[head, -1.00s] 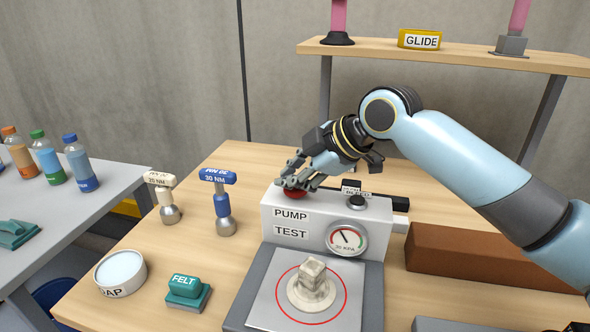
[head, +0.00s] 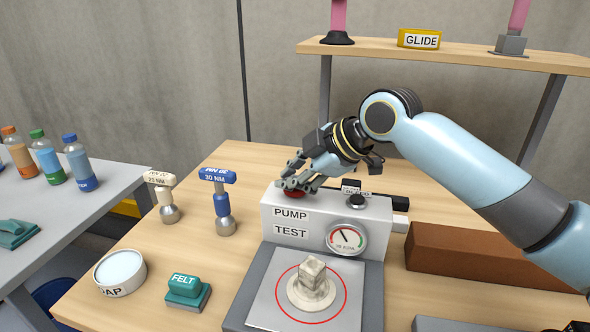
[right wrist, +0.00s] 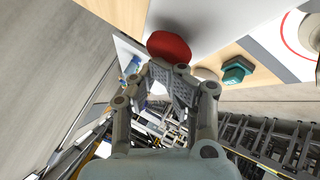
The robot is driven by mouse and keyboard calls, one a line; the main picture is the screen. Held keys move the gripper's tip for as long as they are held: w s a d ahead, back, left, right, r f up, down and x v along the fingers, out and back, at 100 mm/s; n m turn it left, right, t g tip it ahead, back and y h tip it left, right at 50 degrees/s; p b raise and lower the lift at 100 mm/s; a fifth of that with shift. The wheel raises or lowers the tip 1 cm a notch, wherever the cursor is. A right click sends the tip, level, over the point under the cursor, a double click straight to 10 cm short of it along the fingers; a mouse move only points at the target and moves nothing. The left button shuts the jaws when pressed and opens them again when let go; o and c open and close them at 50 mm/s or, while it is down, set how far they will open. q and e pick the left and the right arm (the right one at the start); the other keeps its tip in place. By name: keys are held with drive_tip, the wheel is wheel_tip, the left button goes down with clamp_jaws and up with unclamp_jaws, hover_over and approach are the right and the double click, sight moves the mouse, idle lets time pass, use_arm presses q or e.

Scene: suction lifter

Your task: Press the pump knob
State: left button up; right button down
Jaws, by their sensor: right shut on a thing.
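The pump knob (head: 294,194) is a red, rounded knob on top of the white box marked PUMP TEST (head: 275,222). My right gripper (head: 296,184) is at the knob from above, its fingers touching it and partly hiding it. In the right wrist view the red knob (right wrist: 169,46) sits right at the tips of my right gripper (right wrist: 170,76), whose fingers are close together. A round gauge (head: 346,239) is on the box's front. A pale suction cup piece (head: 311,285) stands inside a red circle on the plate in front. My left gripper is not in view.
Two torque tools, one white (head: 161,178) and one blue (head: 218,176), stand left of the box. A green FELT block (head: 186,288) and a round tin (head: 119,271) lie nearer. A brown block (head: 480,257) lies right of the box. A shelf (head: 440,53) stands behind.

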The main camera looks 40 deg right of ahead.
drive_tip(key=shift+s+d+f, duration=0.15)
drive_tip(key=shift+s+f, duration=0.1)
drive_tip(key=shift+f, duration=0.45)
drive_tip(key=shift+d+r+p, duration=0.1)
drive_tip(key=shift+r+p, duration=0.2)
drive_tip(key=shift+p, duration=0.1)
drive_tip(key=shift+f, duration=0.1)
drive_tip(key=r+p, duration=0.6)
drive_tip(key=shift+w+d+r, duration=0.15)
drive_tip(key=shift+d+r, duration=0.05)
drive_tip(key=shift+r, duration=0.1)
drive_tip(key=shift+a, duration=0.1)
